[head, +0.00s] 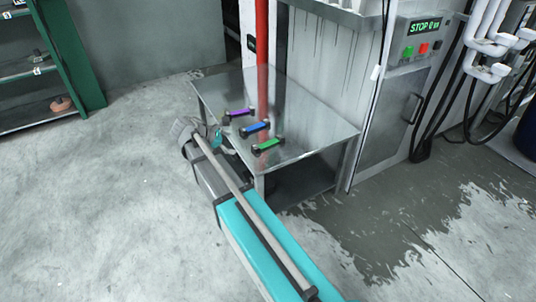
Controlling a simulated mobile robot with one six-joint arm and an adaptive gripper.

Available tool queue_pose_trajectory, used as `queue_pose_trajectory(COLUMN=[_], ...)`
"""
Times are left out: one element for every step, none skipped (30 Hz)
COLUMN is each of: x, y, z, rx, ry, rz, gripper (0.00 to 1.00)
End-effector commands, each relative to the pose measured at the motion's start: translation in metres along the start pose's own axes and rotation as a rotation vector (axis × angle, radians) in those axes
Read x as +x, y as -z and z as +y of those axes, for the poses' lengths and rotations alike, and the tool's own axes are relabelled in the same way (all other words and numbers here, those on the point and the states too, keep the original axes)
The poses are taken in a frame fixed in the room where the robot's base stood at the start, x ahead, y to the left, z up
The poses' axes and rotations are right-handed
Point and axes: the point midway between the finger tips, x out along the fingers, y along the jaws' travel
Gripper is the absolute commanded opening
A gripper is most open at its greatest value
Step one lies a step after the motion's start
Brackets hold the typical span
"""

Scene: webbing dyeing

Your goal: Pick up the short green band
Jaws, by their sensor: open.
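The short green band (268,144) lies on the metal table (310,112), nearest the table's front edge, with dark ends. My arm reaches in from the bottom of the head view to the table's left front side. My gripper (222,143) shows small at the arm's far end, partly hidden by my own links, left of the green band and apart from it. It is open and holds nothing that I can see. Its fingertips are too small to make out clearly.
A blue band (254,128) and a purple band (239,113) lie behind the green one in a row. A red pipe (262,35) rises behind the table. A machine with a STOP panel (423,29) stands right. A green shelf (70,52) stands far left.

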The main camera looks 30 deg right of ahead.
Motion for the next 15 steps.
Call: queue_pose_trajectory(x=[0.011, 0.014, 0.017, 0.02, 0.022, 0.025, 0.028, 0.03, 0.033, 0.035, 0.037, 0.039, 0.04, 0.042, 0.043], y=[0.016, 0.019, 0.024, 0.028, 0.031, 0.036, 0.04, 0.044, 0.049, 0.052, 0.056, 0.06, 0.062, 0.065, 0.068], z=[0.002, 0.004, 0.006, 0.008, 0.01, 0.012, 0.014, 0.015, 0.018, 0.019, 0.021, 0.023, 0.025, 0.026, 0.028], rx=[-0.028, -0.047, -0.07, -0.088, -0.107, -0.13, -0.149, -0.166, -0.19, -0.208, -0.224, -0.246, -0.261, -0.276, -0.293], ry=[-0.009, -0.014, -0.021, -0.025, -0.03, -0.036, -0.04, -0.044, -0.049, -0.052, -0.055, -0.058, -0.061, -0.063, -0.065], rz=[-0.019, -0.031, -0.048, -0.061, -0.074, -0.09, -0.104, -0.116, -0.134, -0.145, -0.159, -0.174, -0.185, -0.196, -0.209], gripper=[1.0, 1.0, 1.0, 1.0, 1.0, 1.0, 1.0, 1.0, 1.0, 1.0, 1.0, 1.0, 1.0, 1.0, 1.0])
